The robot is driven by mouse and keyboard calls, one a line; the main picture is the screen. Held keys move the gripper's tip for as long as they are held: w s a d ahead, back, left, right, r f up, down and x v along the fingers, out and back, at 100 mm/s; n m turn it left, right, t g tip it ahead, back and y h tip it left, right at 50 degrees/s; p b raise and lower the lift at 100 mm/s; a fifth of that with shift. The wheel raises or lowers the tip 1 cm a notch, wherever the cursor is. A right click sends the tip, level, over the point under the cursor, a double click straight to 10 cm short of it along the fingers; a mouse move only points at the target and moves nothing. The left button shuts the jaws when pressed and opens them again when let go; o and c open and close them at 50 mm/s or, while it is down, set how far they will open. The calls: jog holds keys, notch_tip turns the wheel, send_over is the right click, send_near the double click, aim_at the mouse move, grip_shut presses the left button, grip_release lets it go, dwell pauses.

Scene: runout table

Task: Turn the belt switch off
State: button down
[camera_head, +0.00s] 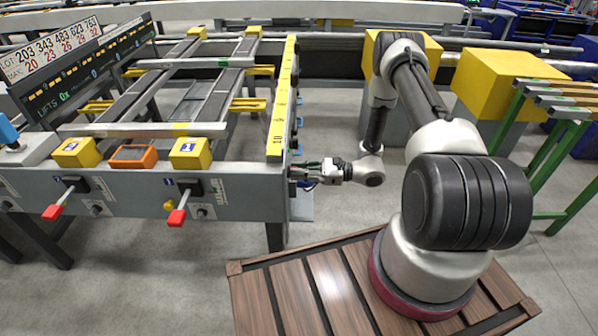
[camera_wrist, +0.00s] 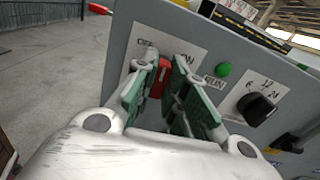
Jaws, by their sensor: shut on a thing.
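The belt switch (camera_wrist: 157,82) shows in the wrist view as a red handle on a white label plate, with lettering that seems to read OFF on the left and ON on the right. My gripper (camera_wrist: 167,70) has its green-padded fingers on both sides of the red handle and is shut on it. The fingers partly hide the handle and the label, so I cannot tell its exact setting. In the head view my gripper (camera_head: 300,173) is at the right end of the runout table (camera_head: 240,205). The switch is hidden there.
Right of the switch are a green RUN lamp (camera_wrist: 224,70) and a black knob (camera_wrist: 258,107) marked 6, 12, 24. The table front carries red-handled levers (camera_head: 177,216). A yellow block (camera_head: 497,82) stands behind my arm. Open floor lies left of the panel in the wrist view.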

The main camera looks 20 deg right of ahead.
jog(key=shift+s+f+n, duration=0.1)
jog(key=shift+s+n, duration=0.05)
jog(key=shift+n, duration=4.05)
jog(key=c, duration=1.5)
grip_release()
jog(key=shift+o, duration=0.2)
jog(key=shift+d, duration=0.1)
jog(key=v, duration=1.1)
jog(key=shift+d, duration=0.35)
jog(key=shift+s, duration=0.15)
